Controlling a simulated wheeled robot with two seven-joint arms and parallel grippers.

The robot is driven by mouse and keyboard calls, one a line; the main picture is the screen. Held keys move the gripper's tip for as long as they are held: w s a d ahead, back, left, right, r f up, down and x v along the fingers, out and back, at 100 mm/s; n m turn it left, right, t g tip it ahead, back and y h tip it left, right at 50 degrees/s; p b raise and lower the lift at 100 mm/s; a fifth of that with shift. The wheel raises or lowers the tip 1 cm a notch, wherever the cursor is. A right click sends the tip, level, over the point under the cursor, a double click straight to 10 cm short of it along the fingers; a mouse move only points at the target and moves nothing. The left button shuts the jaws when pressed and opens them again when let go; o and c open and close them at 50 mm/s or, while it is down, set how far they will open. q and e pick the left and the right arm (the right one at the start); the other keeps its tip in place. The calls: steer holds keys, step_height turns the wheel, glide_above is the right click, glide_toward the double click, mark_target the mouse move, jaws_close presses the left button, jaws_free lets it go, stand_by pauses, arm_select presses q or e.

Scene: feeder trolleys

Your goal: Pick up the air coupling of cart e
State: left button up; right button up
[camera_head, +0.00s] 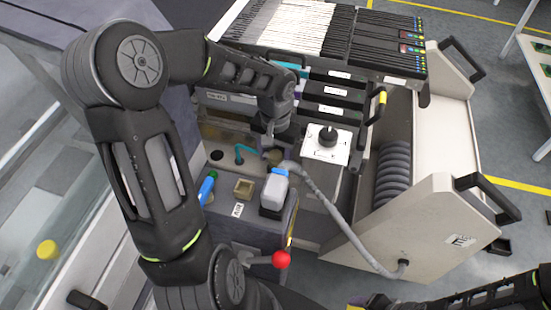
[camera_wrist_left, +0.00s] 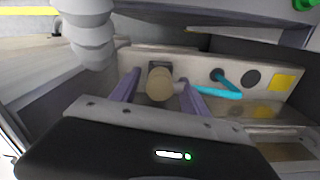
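A tan, round-ended coupling (camera_wrist_left: 160,84) sits at the panel in the left wrist view, between the two purple fingers of my left gripper (camera_wrist_left: 160,92). A gap shows beside the coupling, so the fingers look open around it. In the head view my left gripper (camera_head: 271,150) reaches down to the trolley's (camera_head: 428,222) front panel, and its wrist hides much of this spot. I cannot tell which cart letter the trolley carries. My right arm comes in at the lower right; its gripper (camera_head: 375,301) is only partly visible at the bottom edge.
A teal hose piece (camera_wrist_left: 218,91) sits right of the coupling in the wrist view. A grey corrugated hose (camera_head: 335,200) curves beside a white-and-blue container (camera_head: 274,190). A red knob (camera_head: 281,259) stands in front. Black reels (camera_head: 393,175) and a white plate (camera_head: 326,144) are nearby.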

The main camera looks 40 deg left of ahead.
arm_select(q)
jaws_close()
stand_by(0.3)
stand_by(0.4)
